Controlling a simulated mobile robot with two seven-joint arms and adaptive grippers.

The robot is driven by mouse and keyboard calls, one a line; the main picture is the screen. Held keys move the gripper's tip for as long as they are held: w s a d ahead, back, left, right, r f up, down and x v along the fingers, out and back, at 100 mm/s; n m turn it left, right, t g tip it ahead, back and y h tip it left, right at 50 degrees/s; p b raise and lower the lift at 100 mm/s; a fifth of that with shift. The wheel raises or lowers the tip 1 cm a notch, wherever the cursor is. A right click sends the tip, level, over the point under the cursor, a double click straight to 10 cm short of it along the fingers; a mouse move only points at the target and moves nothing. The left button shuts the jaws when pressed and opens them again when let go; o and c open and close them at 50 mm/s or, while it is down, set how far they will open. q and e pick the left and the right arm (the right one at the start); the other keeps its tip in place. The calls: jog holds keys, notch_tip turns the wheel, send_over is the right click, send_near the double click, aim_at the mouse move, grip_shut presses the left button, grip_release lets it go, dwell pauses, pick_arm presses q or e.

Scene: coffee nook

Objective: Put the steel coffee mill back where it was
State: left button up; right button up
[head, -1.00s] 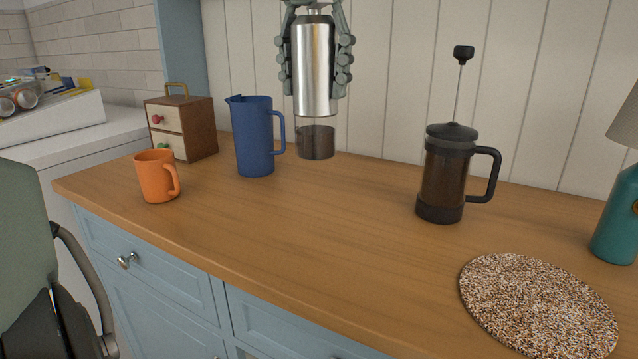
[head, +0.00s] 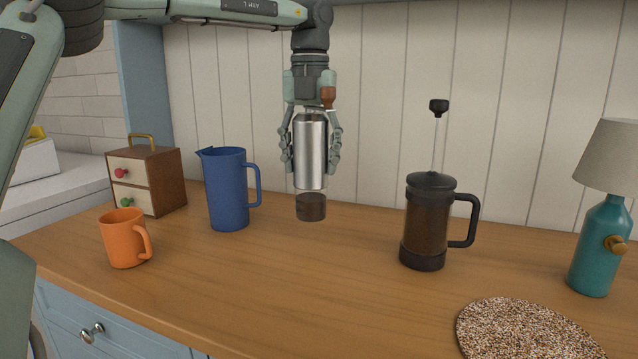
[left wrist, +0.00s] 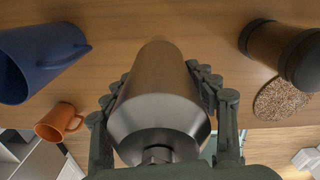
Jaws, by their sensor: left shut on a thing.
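The steel coffee mill (head: 311,145) is upright, with a bright cylinder above a dark see-through lower part. My left gripper (head: 311,165) comes down from above and is shut around its steel body, a finger on each side. The mill is over the back of the wooden counter (head: 270,275), between the blue pitcher (head: 228,190) and the French press (head: 428,222). I cannot tell whether its base touches the counter. In the left wrist view the mill (left wrist: 155,95) fills the middle between the fingers. My right gripper is out of view.
An orange mug (head: 122,240) and a small drawer box (head: 160,175) stand at the left. A teal lamp (head: 600,245) and a speckled round mat (head: 525,335) are at the right. The counter in front of the mill is clear. The panelled wall (head: 375,110) is behind.

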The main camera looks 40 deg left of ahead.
aim_at(319, 185)
pick_arm(q)
jog(key=shift+w+d+f, duration=0.1)
jog(key=shift+w+f, duration=0.3)
jog(key=shift+w, duration=0.25)
jog(key=shift+w+d+f, duration=0.1)
jog(key=shift+w+f, duration=0.25)
jog(key=shift+w, duration=0.25)
jog(key=shift+f, duration=2)
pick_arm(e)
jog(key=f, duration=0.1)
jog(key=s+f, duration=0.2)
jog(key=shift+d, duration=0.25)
pick_arm(q)
jog(key=shift+r, duration=0.1)
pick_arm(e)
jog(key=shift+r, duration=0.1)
pick_arm(q)
jog(key=o, duration=1.5)
jog(key=shift+s, duration=0.1)
jog(key=shift+c, duration=0.2)
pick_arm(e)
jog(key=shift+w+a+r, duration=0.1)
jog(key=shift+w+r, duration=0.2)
